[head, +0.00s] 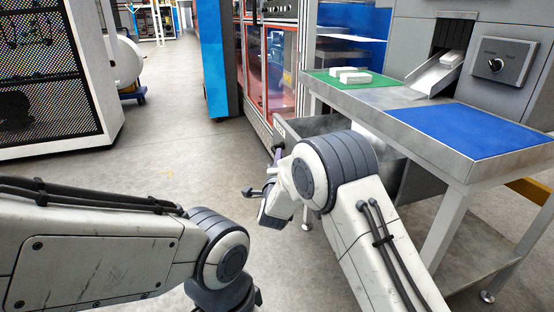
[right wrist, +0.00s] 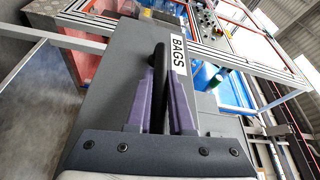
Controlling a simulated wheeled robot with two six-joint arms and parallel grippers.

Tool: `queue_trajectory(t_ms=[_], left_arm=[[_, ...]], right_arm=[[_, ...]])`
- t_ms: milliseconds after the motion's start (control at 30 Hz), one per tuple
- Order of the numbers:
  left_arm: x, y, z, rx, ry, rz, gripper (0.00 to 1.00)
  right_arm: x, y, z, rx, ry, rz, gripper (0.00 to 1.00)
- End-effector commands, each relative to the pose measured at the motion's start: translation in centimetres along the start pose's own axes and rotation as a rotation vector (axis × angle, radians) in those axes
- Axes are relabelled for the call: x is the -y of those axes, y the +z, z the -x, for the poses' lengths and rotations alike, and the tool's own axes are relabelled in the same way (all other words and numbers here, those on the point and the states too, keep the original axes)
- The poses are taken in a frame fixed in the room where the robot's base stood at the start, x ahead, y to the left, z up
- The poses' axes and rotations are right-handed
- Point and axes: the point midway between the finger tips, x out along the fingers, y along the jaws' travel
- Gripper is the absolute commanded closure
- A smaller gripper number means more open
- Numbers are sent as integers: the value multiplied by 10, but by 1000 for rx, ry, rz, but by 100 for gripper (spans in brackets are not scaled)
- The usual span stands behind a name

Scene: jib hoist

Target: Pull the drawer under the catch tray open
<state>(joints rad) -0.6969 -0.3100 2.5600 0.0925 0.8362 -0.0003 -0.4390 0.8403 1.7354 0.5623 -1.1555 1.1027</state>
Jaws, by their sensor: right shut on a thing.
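The grey drawer (head: 322,124) is below the metal-rimmed tray table (head: 400,101) and appears to stick out on its left side. Its front carries a white BAGS label (right wrist: 179,55) and a dark handle (right wrist: 160,62). My right gripper (head: 277,157) is at the drawer front, partly hidden by my own wrist. In the right wrist view its purple fingers (right wrist: 168,100) stand on either side of the handle, shut on it. My left arm is at the lower left; its gripper is out of the picture.
A green mat (head: 328,77) with white boxes (head: 350,76) and a blue mat (head: 462,134) lie on the table. A sloping chute (head: 437,73) comes down to it. A red-framed machine (head: 268,65) stands behind the drawer. The floor (head: 165,160) left of the drawer is clear.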

Motion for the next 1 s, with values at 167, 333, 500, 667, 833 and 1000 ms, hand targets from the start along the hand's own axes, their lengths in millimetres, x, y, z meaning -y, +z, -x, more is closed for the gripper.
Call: queue_trajectory(t_ms=[167,333,500,667,833,1000], left_arm=[[0,0,0,0,0,0,50],[0,0,-4,0,0,0,50],[1,1,-12,0,0,0,50],[1,1,-13,0,0,0,50],[1,1,-13,0,0,0,50],[1,1,-13,0,0,0,50]], right_arm=[[-1,0,0,1,2,1,100],[0,10,4,4,1,1,100],[6,40,17,6,-1,-1,100],[9,52,22,3,2,0,100],[10,52,22,1,3,1,100],[10,51,22,1,3,1,53]])
